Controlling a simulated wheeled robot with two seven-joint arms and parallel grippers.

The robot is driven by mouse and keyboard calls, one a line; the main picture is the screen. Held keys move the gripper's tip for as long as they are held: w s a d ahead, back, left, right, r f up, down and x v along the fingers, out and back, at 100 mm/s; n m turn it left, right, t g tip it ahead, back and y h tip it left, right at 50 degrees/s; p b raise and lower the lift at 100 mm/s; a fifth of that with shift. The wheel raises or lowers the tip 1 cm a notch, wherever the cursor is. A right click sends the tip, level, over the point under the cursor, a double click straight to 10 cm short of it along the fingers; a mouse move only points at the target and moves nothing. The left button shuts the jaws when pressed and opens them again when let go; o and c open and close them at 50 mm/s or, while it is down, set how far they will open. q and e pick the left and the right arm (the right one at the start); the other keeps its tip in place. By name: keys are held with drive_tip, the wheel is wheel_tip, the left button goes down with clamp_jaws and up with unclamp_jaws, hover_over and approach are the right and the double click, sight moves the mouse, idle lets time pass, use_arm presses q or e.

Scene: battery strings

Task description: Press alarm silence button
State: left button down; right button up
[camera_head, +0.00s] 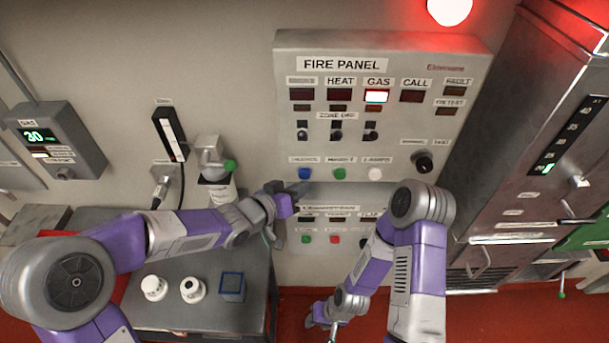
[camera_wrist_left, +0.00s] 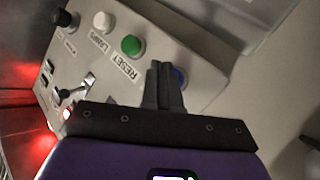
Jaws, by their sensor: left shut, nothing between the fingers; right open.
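The fire panel (camera_head: 400,60) is on the wall, with a row of blue, green and white buttons along its lower part. The blue button (camera_head: 305,173) is at the left; its label is too blurred to read surely. My left gripper (camera_head: 300,188) is shut and empty, just below the blue button in the head view. In the left wrist view the shut fingertips (camera_wrist_left: 161,70) partly cover the blue button (camera_wrist_left: 179,78); I cannot tell if they touch it. The green button (camera_wrist_left: 132,45) is labelled RESET. My right gripper (camera_head: 333,328) is low, far from the panel, open.
A lower panel (camera_head: 345,210) with more buttons sits beneath, partly behind my arms. A bench (camera_head: 190,320) holds two white detectors (camera_head: 192,290) and a blue-edged box (camera_head: 231,286). A red light (camera_head: 449,8) glows above. A tall grey cabinet (camera_head: 525,120) stands at right.

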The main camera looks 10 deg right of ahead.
use_arm(q)
drive_tip(key=shift+w, duration=0.15)
idle(0.4)
drive_tip(key=shift+w+d, duration=0.1)
drive_tip(key=shift+w, duration=0.2)
drive_tip(key=shift+w+d+p, duration=0.15)
drive_tip(key=shift+w+p, duration=0.45)
drive_tip(key=shift+w, duration=0.1)
idle(0.8)
drive_tip(key=shift+s, duration=0.1)
drive_tip(key=shift+s+a+b, duration=0.25)
drive_tip(key=shift+s+b, duration=0.3)
drive_tip(key=shift+s, duration=0.45)
drive_tip(key=shift+s+a+b, duration=0.25)
drive_tip(key=shift+s+b, duration=0.2)
drive_tip(key=shift+s, duration=0.8)
drive_tip(key=shift+s+a+b, duration=0.2)
drive_tip(key=shift+s+b, duration=0.25)
drive_tip(key=shift+s, duration=0.8)
drive_tip(key=shift+f, duration=0.1)
